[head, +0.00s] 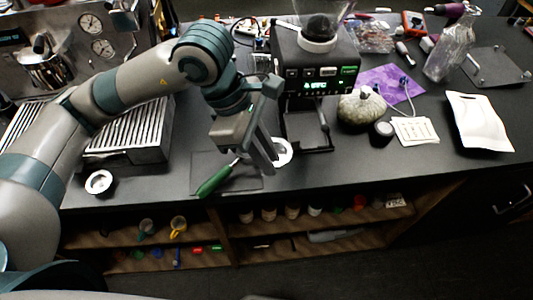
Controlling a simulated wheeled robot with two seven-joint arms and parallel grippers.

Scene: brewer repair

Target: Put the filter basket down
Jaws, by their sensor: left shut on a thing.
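My left gripper (264,160) reaches down over a dark mat (243,184) on the counter, in front of the coffee grinder. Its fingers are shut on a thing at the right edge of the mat. A pale, shiny round rim (283,151) shows beside the fingers and looks like the filter basket; the fingers hide part of it. I cannot tell if it touches the counter. A green-handled tool (216,180), like a portafilter, lies at the left of the fingers, its far end partly hidden by the gripper. My right gripper is out of view.
The black grinder (316,75) stands just behind the gripper. An espresso machine with a slatted drip tray (133,125) is at left, a small round white dish (99,182) in front. A jar (361,109) and white pouch (481,121) are at right. The front counter right of the mat is clear.

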